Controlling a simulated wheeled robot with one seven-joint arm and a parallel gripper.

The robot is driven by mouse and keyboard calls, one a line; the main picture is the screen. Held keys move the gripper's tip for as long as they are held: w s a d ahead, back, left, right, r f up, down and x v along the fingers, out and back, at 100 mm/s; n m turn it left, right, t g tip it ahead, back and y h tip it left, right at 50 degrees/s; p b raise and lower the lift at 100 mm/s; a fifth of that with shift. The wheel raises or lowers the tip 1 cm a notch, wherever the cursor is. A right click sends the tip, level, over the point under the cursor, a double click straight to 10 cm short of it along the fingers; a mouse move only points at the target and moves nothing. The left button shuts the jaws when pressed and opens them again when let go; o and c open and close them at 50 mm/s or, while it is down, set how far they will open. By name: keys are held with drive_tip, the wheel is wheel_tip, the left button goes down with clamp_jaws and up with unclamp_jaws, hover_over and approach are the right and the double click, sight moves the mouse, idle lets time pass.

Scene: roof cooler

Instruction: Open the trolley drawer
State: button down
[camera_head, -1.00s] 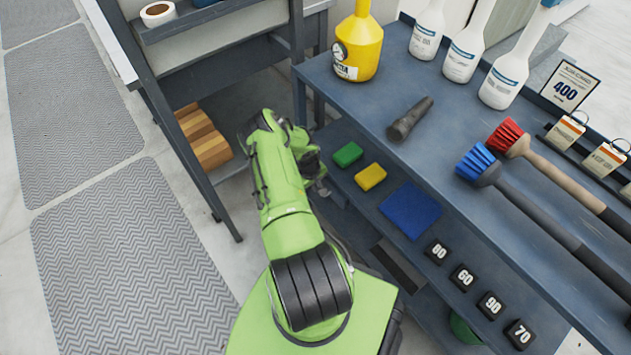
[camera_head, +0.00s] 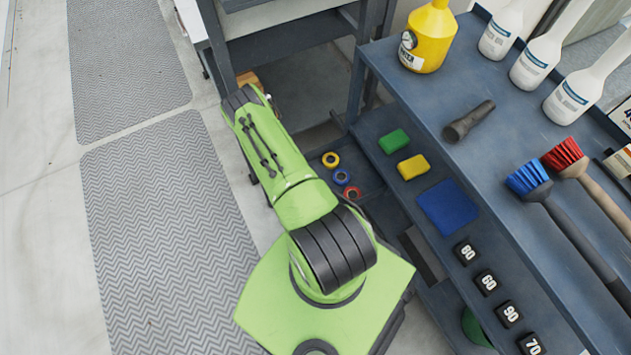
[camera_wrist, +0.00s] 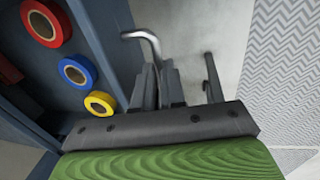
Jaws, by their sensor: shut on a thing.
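The trolley drawer (camera_head: 370,182) stands pulled out on the left side of the blue-grey trolley. A yellow, a blue and a red tape roll lie in it. In the wrist view the drawer's wall (camera_wrist: 104,38) runs beside the tape rolls, and a bent silver handle (camera_wrist: 146,38) sticks out from it. My gripper (camera_wrist: 168,84) is shut on the handle. In the head view my green arm hides the gripper and the handle.
The trolley top (camera_head: 440,95) holds a yellow bottle (camera_head: 428,38), white bottles, a flashlight and brushes. Its lower shelf carries sponges, a blue cloth (camera_head: 448,207) and several numbered blocks. A grey workbench stands behind. Floor with grey mats (camera_head: 165,215) is open at left.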

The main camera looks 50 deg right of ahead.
drive_tip(key=shift+w+a, duration=0.35)
drive_tip(key=shift+a, duration=0.25)
drive_tip(key=c, duration=1.2)
unclamp_jaws()
wheel_tip(320, 180, up, 16)
drive_tip(key=w+a+p, duration=0.1)
drive_tip(key=a+p, duration=0.1)
drive_tip(key=p, duration=0.3)
drive_tip(key=shift+w+a+f, duration=0.15)
drive_tip(key=shift+a+f, duration=0.05)
drive_tip(key=shift+a, duration=0.1)
